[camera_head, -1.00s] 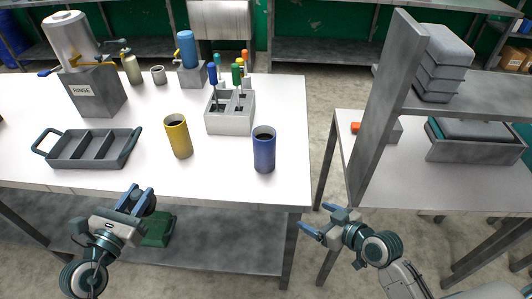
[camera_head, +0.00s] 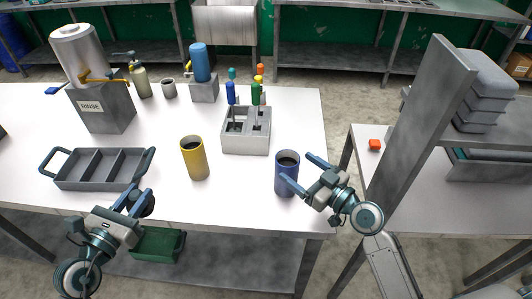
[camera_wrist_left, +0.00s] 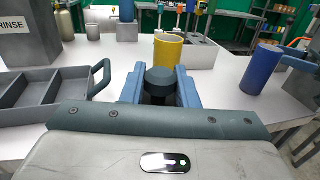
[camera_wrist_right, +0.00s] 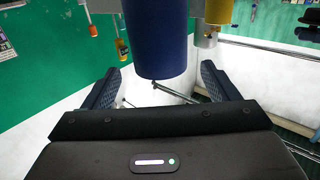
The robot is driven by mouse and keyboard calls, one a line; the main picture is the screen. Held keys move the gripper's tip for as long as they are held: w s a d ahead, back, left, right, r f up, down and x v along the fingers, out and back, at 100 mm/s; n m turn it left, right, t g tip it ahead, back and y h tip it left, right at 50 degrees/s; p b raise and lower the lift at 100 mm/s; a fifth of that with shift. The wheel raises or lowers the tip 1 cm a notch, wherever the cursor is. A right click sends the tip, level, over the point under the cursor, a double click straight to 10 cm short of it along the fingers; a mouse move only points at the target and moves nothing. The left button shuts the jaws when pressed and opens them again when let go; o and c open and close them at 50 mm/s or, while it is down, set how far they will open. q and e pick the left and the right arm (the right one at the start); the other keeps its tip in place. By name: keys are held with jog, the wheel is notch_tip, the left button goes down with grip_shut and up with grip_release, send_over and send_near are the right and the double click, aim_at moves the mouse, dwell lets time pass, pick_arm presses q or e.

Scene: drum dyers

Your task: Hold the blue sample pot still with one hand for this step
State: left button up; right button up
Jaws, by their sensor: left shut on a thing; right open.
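The blue sample pot (camera_head: 287,178) stands upright near the right front of the white table, with dark contents at its open top. My right gripper (camera_head: 304,173) is open beside it, and its lower finger overlaps the pot's right side in the head view. In the right wrist view the pot (camera_wrist_right: 158,40) appears between and beyond the spread fingers (camera_wrist_right: 158,85); I cannot tell whether they touch it. My left gripper (camera_head: 138,203) is at the table's front edge, shut on a dark round-topped object (camera_wrist_left: 160,84). The pot (camera_wrist_left: 261,68) also shows in the left wrist view.
A yellow pot (camera_head: 194,160) stands left of the blue one. Behind is a grey holder (camera_head: 245,140) with coloured-handled tools. A grey divided tray (camera_head: 100,170) lies at left. A shelf upright (camera_head: 418,130) rises right of my right arm. The table is clear between the two pots.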

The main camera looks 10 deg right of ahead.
aim_at(280, 155)
pick_arm(q)
jog(key=shift+w+a+r+p, duration=0.15)
jog(key=shift+w+r+p, duration=0.1)
jog(key=shift+r+p, duration=0.5)
pick_arm(e)
jog(key=x, duration=0.5)
jog(key=shift+w, duration=0.1)
pick_arm(q)
jog(key=shift+s+r, duration=0.15)
jog(key=shift+r, duration=0.15)
pick_arm(e)
jog(key=shift+w+a, duration=0.35)
jog(key=shift+w, duration=0.1)
jog(key=shift+w+a+f, duration=0.1)
jog(key=shift+w+a, duration=0.1)
jog(key=shift+w, duration=0.05)
jog(key=c, duration=1.2)
jog(key=o, duration=1)
jog(key=shift+c, duration=0.2)
jog(key=c, duration=0.7)
